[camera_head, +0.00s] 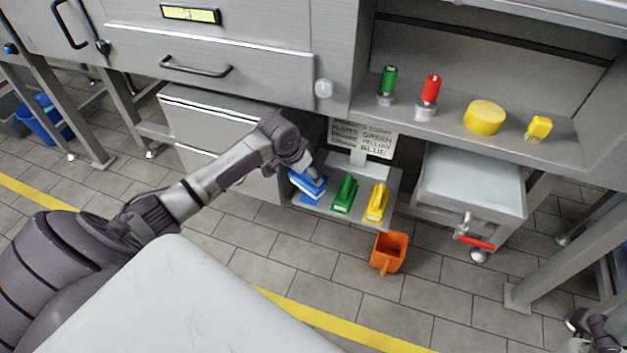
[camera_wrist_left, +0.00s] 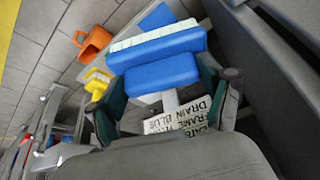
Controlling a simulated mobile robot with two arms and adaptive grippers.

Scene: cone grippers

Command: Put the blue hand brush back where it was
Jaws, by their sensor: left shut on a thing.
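The blue hand brush (camera_head: 309,184) is at the left end of a low grey shelf (camera_head: 362,213), beside a green brush (camera_head: 345,193) and a yellow brush (camera_head: 377,201). My left gripper (camera_head: 309,173) is shut on it from above. In the left wrist view the blue brush (camera_wrist_left: 160,72), with pale bristles, lies between the two fingers (camera_wrist_left: 165,100). A flat blue patch (camera_wrist_left: 157,17) shows behind it. I cannot tell whether the brush touches the shelf. My right gripper (camera_head: 592,328) shows only partly at the lower right edge; its jaws are unclear.
A sign (camera_head: 362,137) stands behind the low shelf. An orange scoop-like container (camera_head: 389,252) is below it. The upper shelf holds a green bottle (camera_head: 388,82), a red bottle (camera_head: 430,90), a yellow sponge-like block (camera_head: 484,118) and a small yellow brush (camera_head: 538,128). A drawer cabinet (camera_head: 215,130) stands left.

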